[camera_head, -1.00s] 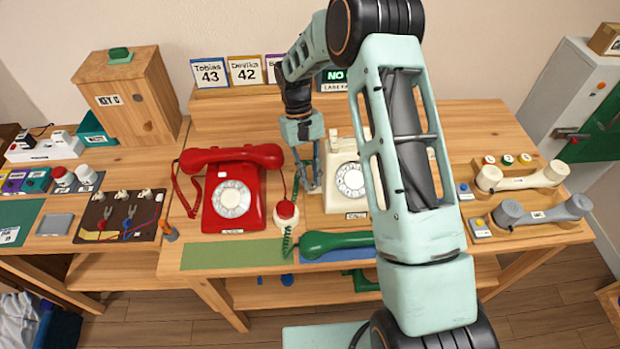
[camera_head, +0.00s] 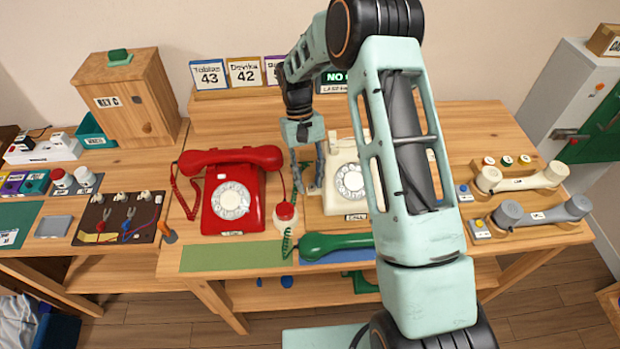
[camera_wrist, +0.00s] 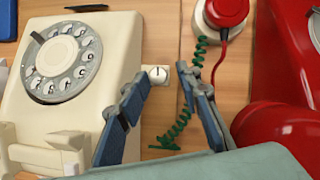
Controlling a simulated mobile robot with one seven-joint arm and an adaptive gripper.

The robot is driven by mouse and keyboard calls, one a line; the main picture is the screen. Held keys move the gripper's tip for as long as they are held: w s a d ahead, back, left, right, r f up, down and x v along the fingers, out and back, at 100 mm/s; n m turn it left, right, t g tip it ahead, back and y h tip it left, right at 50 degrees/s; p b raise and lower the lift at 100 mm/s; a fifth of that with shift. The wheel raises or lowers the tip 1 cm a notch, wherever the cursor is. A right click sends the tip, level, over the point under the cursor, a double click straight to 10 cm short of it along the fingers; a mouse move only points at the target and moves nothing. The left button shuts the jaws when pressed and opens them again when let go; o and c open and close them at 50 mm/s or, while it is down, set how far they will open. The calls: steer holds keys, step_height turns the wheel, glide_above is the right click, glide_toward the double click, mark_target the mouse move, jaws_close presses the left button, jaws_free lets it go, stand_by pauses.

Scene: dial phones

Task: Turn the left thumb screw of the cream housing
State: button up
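The cream housing is a cream dial phone (camera_head: 350,187), partly hidden by my arm in the head view; its side and dial show in the wrist view (camera_wrist: 107,40). Its left thumb screw (camera_wrist: 158,75) is a small pale knob with a dark mark, sticking out of the housing's side. My gripper (camera_wrist: 162,73) is open, with one blue-grey finger on each side of the screw and gaps visible between. In the head view my gripper (camera_head: 308,188) points down between the cream phone and the red phone; the screw is hard to make out there.
A red dial phone (camera_head: 233,198) stands close on the left. A red-capped round piece (camera_head: 286,213) with a green coiled cord (camera_wrist: 180,122) lies near my fingers. A green handset (camera_head: 335,243) lies in front. More handsets (camera_head: 525,178) rest at the right.

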steer(key=v, duration=0.8)
stand_by(0.5)
